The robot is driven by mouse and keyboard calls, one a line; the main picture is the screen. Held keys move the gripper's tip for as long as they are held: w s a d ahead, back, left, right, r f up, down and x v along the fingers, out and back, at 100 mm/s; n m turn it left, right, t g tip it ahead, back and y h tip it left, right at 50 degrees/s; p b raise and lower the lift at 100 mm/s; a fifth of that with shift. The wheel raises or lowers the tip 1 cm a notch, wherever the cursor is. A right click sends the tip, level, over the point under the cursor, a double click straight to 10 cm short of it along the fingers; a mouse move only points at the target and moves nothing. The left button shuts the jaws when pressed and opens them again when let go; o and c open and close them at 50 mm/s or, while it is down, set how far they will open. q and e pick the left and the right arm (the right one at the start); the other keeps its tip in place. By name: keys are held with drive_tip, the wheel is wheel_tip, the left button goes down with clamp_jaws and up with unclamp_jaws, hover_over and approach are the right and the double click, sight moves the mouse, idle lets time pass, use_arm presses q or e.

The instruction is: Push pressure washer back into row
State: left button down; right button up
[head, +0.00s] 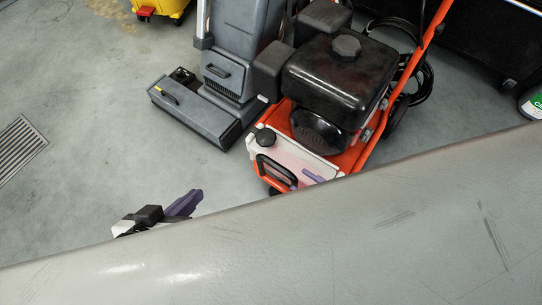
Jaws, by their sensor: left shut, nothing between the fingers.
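The pressure washer (338,82) has a black engine and tank on an orange frame, with a white front panel, a dark cap and a dark handle. It stands on the grey floor right of centre, and its lower front is partly hidden by the large grey surface. My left gripper (183,205) has purple fingers, is shut and empty, and is over the floor left of the washer, apart from it. My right gripper (301,178) shows only two purple fingertips, a little apart, at the washer's front panel. I cannot tell whether they touch it.
A large grey scuffed surface (300,245) fills the foreground and hides much of my arms. A grey floor-cleaning machine (210,95) stands close to the washer's left. A yellow wheeled item (160,8) is at the back. Open floor with a drain grate (18,145) lies left.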

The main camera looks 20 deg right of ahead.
sight(285, 172)
drive_tip(key=shift+w+a+f, duration=0.15)
drive_tip(key=shift+f, duration=0.05)
drive_tip(key=b+x, duration=0.1)
drive_tip(key=x, duration=0.7)
drive_tip(key=shift+w+a+r, duration=0.15)
drive_tip(key=shift+w+a, duration=0.05)
drive_tip(key=shift+a, duration=0.2)
drive_tip(key=shift+w+a, duration=0.3)
drive_tip(key=shift+w, duration=0.1)
use_arm(q)
drive_tip(key=shift+w+d+r+t+h, duration=0.2)
drive_tip(key=shift+d+r+t+h, duration=0.1)
drive_tip(key=shift+d+r, duration=0.3)
use_arm(e)
clamp_jaws()
